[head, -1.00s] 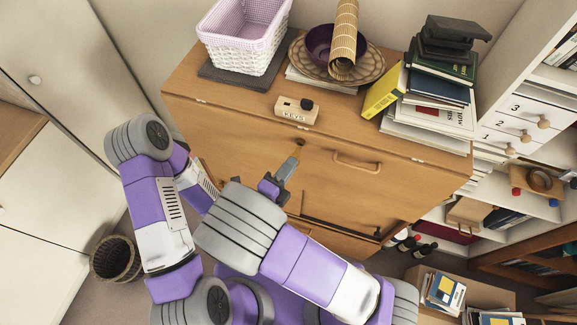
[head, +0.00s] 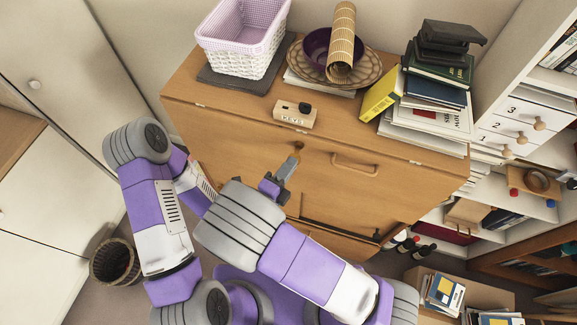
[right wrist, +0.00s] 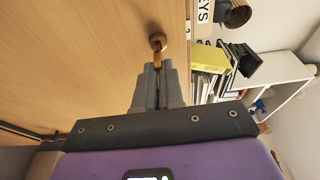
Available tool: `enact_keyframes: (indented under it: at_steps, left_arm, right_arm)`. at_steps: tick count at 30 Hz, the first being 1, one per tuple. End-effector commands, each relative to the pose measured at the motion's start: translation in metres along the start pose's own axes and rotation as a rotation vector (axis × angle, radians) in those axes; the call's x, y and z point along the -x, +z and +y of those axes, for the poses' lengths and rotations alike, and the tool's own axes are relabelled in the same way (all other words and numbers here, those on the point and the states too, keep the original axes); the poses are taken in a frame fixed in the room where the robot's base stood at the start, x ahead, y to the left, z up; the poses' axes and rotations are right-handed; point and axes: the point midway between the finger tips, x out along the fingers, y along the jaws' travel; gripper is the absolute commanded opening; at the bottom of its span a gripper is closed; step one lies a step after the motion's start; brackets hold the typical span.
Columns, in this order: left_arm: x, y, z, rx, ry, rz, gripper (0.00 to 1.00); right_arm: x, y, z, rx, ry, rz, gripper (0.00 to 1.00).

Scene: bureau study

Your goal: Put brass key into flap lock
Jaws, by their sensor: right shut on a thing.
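The brass key (right wrist: 157,60) is pinched between the fingertips of my right gripper (right wrist: 155,75), seen in the right wrist view. Its front end points at the round brass flap lock (right wrist: 157,41) and meets or nearly meets it. I cannot tell whether the tip is inside the lock. In the head view, my right gripper (head: 286,170) is just below the lock (head: 299,146), on the front of the wooden bureau flap (head: 235,135). The key is mostly hidden there. My left arm is at the left, but its gripper is hidden.
A wooden handle (head: 355,164) is right of the lock. On the bureau top are a KEYS box (head: 295,114), a white basket (head: 243,50), a purple bowl (head: 318,42) and book stacks (head: 430,110). A wicker bin (head: 115,262) stands on the floor.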

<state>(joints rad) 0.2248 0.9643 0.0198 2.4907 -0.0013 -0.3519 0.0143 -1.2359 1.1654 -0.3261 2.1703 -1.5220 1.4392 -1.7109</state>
Motion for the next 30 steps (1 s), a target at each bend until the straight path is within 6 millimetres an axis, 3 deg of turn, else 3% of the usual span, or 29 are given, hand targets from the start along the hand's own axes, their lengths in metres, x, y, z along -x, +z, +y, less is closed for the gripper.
enact_keyframes:
  at_steps: [30]
  left_arm:
    - [0.003, 0.000, 0.001, 0.000, 0.000, 0.000, 0.43]
  right_arm:
    - [-0.012, 0.003, -0.001, -0.001, -0.001, 0.001, 0.00]
